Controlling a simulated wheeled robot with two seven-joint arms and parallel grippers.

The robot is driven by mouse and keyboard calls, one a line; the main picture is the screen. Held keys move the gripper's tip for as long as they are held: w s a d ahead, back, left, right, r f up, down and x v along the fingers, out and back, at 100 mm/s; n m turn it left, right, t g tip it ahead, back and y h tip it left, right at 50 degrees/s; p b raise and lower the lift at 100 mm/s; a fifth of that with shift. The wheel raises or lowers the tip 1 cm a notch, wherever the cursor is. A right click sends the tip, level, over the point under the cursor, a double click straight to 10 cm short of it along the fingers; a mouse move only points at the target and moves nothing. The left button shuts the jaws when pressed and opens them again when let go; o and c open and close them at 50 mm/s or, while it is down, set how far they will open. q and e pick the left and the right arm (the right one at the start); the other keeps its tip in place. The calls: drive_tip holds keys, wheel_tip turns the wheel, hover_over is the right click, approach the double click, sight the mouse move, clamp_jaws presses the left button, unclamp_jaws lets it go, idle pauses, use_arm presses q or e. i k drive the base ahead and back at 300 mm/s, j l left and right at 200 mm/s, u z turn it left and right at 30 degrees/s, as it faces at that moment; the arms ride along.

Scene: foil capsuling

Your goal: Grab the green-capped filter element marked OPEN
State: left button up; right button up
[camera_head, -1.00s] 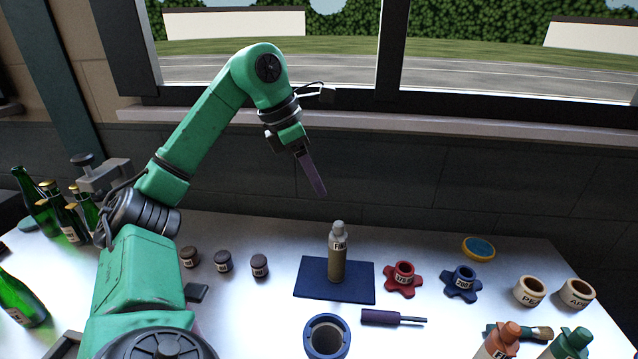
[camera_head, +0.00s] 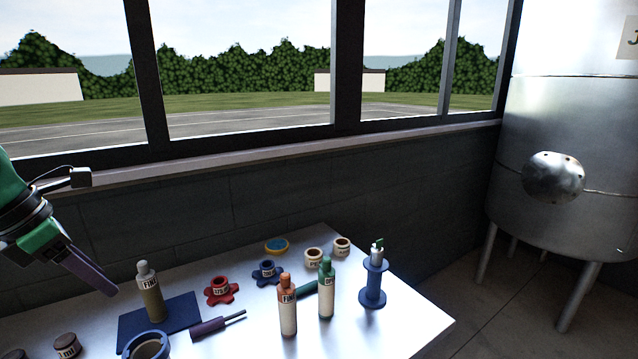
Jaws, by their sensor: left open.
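The green-capped filter element (camera_head: 326,292) stands upright near the right part of the table, with a pale body. Its label is turned partly away, so I cannot read it fully. An orange-capped element (camera_head: 287,308) marked FIN… stands just left of it. A grey-capped element (camera_head: 150,293) marked FIN… stands on a blue mat (camera_head: 188,306) farther left. My left gripper (camera_head: 100,280) is at the left edge, open and empty, with a purple finger pointing down and right. It is well left of the green-capped element, nearest the grey-capped one. My right gripper is out of view.
A blue spool-like stand (camera_head: 373,285) holds a small green-topped item near the table's right edge. Red (camera_head: 221,289) and blue (camera_head: 267,271) star-shaped holders, two cream cups (camera_head: 314,257) and a purple-handled tool (camera_head: 208,327) lie around. A steel tank (camera_head: 560,120) stands beyond the table.

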sight(326, 273)
drive_tip(key=k+l, duration=0.7)
drive_tip(key=l, duration=0.2)
drive_tip(key=k+l, duration=0.3)
drive_tip(key=l, duration=0.2)
